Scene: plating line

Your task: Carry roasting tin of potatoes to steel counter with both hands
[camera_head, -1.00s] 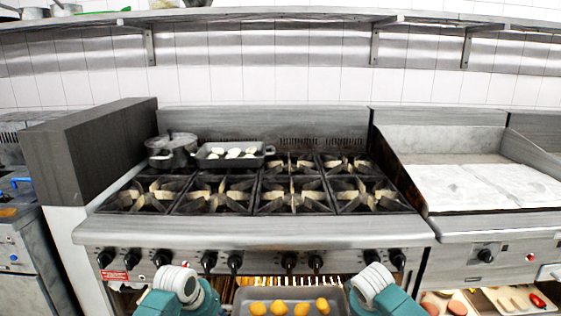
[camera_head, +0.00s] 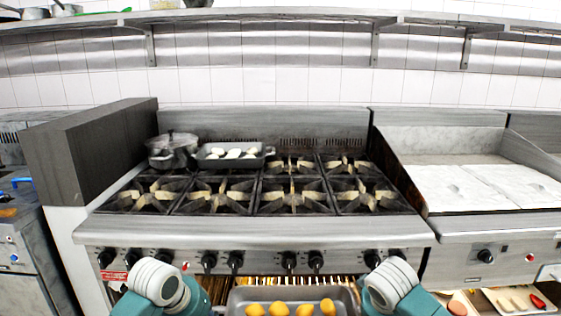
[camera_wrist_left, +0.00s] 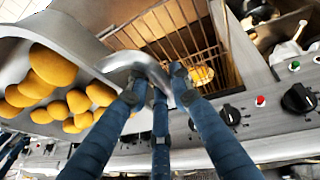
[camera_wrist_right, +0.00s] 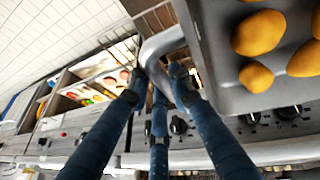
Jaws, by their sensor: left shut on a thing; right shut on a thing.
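The grey roasting tin (camera_head: 238,294) of yellow potatoes (camera_head: 279,309) is at the bottom centre of the head view, in front of the range; its near part is cut off. The left wrist view shows my left gripper (camera_wrist_left: 158,82) shut on the tin's curved metal handle (camera_wrist_left: 135,58). The right wrist view shows my right gripper (camera_wrist_right: 161,82) shut on the handle (camera_wrist_right: 163,42) at the tin's other end. In the head view both gripper fingers are hidden. I cannot identify the steel counter in these frames.
A range (camera_head: 270,230) with several burners is straight ahead. A lidded pot (camera_head: 172,150) and a dark tin (camera_head: 233,162) with pale pieces stand at its back left. A griddle (camera_head: 470,187) is to the right. A wire rack (camera_wrist_left: 180,30) shows beyond the tin.

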